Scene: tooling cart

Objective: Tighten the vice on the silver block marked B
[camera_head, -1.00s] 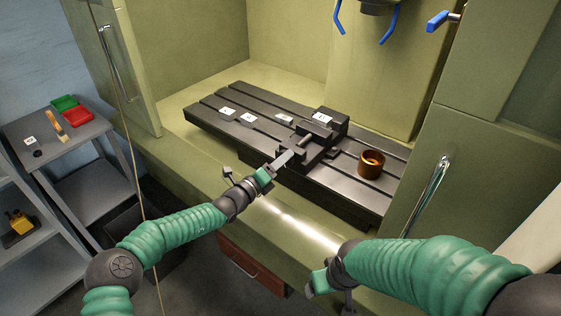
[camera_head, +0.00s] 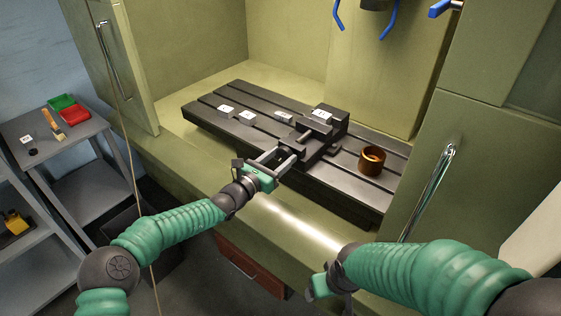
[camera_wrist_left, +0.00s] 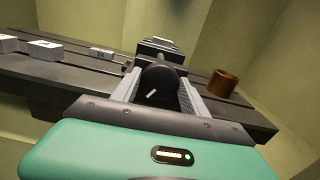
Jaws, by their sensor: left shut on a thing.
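The dark vice (camera_head: 322,132) stands on the slotted machine table. A block with a white label (camera_head: 322,114) sits at its jaws; its letter is too small to read, and whether the jaws touch it cannot be told. My left gripper (camera_head: 286,153) is at the front of the vice, shut on the round dark vice handle (camera_wrist_left: 158,92), which shows between its two grey fingers in the left wrist view. My right gripper (camera_head: 322,284) hangs low in front of the machine, away from the vice; its fingers are not clear.
Several labelled blocks (camera_head: 247,115) lie on the table (camera_head: 205,118) left of the vice. A brown cup (camera_head: 371,160) stands right of it. A grey cart (camera_head: 75,135) with a red tray (camera_head: 75,116) and a green tray (camera_head: 62,102) is at far left. Blue handles hang above.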

